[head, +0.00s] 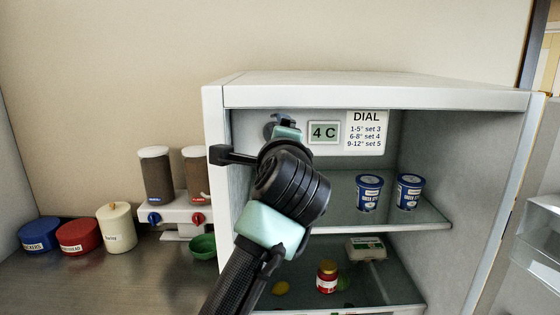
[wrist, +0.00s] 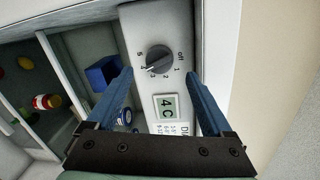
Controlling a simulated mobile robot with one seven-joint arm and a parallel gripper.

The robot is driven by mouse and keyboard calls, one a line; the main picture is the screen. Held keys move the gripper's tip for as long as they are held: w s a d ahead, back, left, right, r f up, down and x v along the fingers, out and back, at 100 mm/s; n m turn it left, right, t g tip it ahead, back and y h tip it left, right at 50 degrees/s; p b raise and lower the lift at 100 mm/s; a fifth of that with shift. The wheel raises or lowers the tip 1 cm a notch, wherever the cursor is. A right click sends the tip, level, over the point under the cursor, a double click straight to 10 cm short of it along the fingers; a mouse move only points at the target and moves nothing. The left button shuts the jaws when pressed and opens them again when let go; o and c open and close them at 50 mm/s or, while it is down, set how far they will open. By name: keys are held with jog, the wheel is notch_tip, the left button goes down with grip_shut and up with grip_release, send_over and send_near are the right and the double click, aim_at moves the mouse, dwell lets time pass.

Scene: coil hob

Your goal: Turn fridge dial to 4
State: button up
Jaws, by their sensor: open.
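The dark round fridge dial (wrist: 158,58) is on a pale panel in the wrist view, with "off" and numbers around it. Its white pointer mark aims to the lower left, near the 3 and 4; I cannot tell exactly which. My gripper (wrist: 160,73) is open, with one blue finger on each side of the dial in that view. I cannot tell whether either finger touches it. In the head view my gripper (head: 284,122) is at the panel's upper left and hides the dial. A display (head: 323,132) reads "4 C". A dial chart (head: 366,132) lists settings 3, 4 and 5.
The open fridge (head: 370,90) has two blue-labelled tubs (head: 369,192) on its upper shelf. A red jar (head: 327,276) and a carton (head: 366,249) are below. Left are a two-hopper dispenser (head: 155,175), a green bowl (head: 203,247) and several canisters (head: 117,228).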

jog(key=s+b, duration=0.3)
jog(key=s, duration=0.5)
jog(key=shift+d+r, duration=0.15)
jog(key=shift+r, duration=0.2)
jog(key=shift+s, duration=0.1)
